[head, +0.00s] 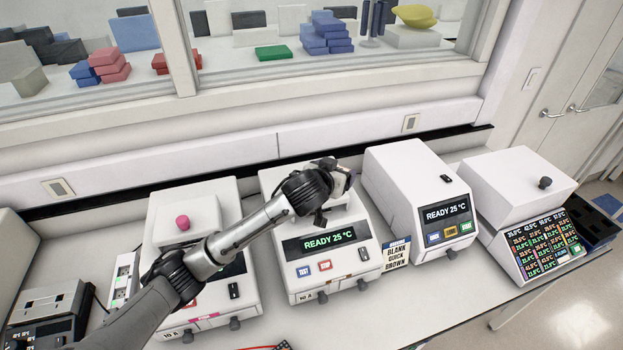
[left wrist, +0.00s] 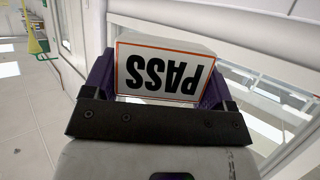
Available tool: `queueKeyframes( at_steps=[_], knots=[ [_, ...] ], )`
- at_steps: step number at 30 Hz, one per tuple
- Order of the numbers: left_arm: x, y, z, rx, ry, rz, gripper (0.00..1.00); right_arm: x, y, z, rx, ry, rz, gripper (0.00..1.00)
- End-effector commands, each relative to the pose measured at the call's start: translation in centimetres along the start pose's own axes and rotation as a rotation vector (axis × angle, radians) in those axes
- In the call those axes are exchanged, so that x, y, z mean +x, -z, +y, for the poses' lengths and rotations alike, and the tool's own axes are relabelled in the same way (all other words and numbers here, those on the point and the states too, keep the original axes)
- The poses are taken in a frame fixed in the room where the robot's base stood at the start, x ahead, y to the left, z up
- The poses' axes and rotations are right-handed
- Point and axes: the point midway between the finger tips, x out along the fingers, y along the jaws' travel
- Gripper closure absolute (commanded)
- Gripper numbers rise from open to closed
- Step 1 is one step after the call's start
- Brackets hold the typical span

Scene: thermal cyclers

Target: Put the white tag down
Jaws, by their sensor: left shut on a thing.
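The white tag (left wrist: 160,72) has an orange border and the black word PASS, which appears upside down in the left wrist view. My left gripper (left wrist: 158,88) is shut on it, with a purple finger at each side. In the head view my left gripper (head: 338,178) is above the back of the second thermal cycler from the left (head: 328,240), which shows READY 25 °C. The tag cannot be made out clearly in the head view. My right gripper is not in view.
A cycler with a pink knob (head: 182,222) stands to the left. A BLANK QUICK BROWN card (head: 397,254) stands between the second cycler and another READY cycler (head: 445,213). A unit with a multi-reading screen (head: 541,246) is at the right. The bench front (head: 400,310) has free room.

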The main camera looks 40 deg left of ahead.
Motion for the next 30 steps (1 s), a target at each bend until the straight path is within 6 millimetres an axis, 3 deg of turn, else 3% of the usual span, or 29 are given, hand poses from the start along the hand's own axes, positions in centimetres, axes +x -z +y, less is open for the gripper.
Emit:
queueKeyframes(
  at_steps=[5, 18, 24, 30],
  knots=[
    [0.7, 0.3, -2.7, -0.003, 0.016, -0.002, 0.45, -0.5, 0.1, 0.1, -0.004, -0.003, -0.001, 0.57],
    [3.2, -4.0, -11.0, -0.003, 0.016, -0.003, 0.45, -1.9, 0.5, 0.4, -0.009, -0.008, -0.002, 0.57],
    [3.9, -5.0, -12.7, -0.005, 0.014, -0.002, 0.45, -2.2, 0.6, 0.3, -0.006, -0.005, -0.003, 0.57],
    [4.1, -5.5, -13.1, -0.005, 0.013, -0.001, 0.45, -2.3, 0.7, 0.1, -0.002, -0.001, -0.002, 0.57]
  ],
)
